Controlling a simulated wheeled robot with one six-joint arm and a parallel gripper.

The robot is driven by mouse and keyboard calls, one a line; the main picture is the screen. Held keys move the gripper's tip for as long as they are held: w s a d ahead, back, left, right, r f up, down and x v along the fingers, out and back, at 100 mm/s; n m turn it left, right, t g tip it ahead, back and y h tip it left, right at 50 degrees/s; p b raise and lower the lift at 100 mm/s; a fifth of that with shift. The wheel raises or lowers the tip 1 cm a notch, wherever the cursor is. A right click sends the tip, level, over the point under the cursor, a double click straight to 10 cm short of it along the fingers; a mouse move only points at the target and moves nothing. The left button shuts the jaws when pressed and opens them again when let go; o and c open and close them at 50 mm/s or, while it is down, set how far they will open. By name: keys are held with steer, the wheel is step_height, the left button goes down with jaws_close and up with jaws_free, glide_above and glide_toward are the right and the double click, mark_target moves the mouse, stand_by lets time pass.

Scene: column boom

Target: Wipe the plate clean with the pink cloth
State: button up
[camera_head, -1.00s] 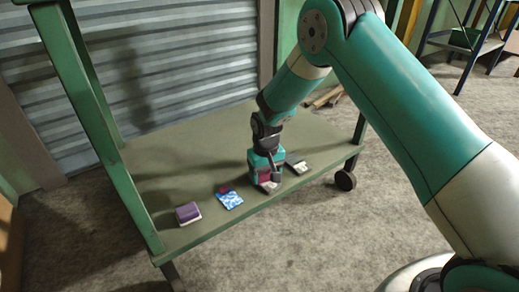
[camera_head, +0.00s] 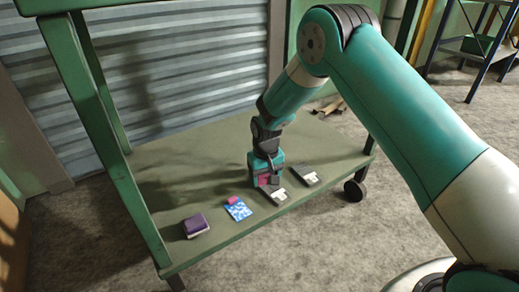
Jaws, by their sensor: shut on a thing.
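My gripper (camera_head: 268,184) points down over the near part of the green bench and is shut on a small pink cloth (camera_head: 264,181), which is partly hidden by the fingers. Just beside it, a dark flat plate (camera_head: 283,201) with a whitish mark (camera_head: 278,194) lies near the bench's front edge. The gripper covers the plate's far left end. I cannot tell whether the cloth touches the plate. A second dark plate (camera_head: 314,180) with a pale mark lies to the right, apart from the gripper.
A blue-and-white patterned piece (camera_head: 239,210) with a pink patch (camera_head: 232,200) lies left of the gripper. A purple block (camera_head: 195,224) with a pale lower edge sits further left. The green bench top (camera_head: 175,170) is clear behind them. Green posts (camera_head: 100,110) rise at its left end.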

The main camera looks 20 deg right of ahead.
steer(key=shift+w+a+r, duration=0.1)
steer(key=shift+w+r, duration=0.15)
steer(key=shift+w, duration=0.1)
step_height(320, 180, up, 3)
steer(key=shift+f+p, duration=0.2)
steer(key=shift+p, duration=0.95)
steer(key=shift+r+p, duration=0.7)
step_height(320, 180, up, 4)
steer(key=p, duration=0.3)
steer(key=shift+f+p, duration=0.15)
steer(key=shift+p, duration=0.15)
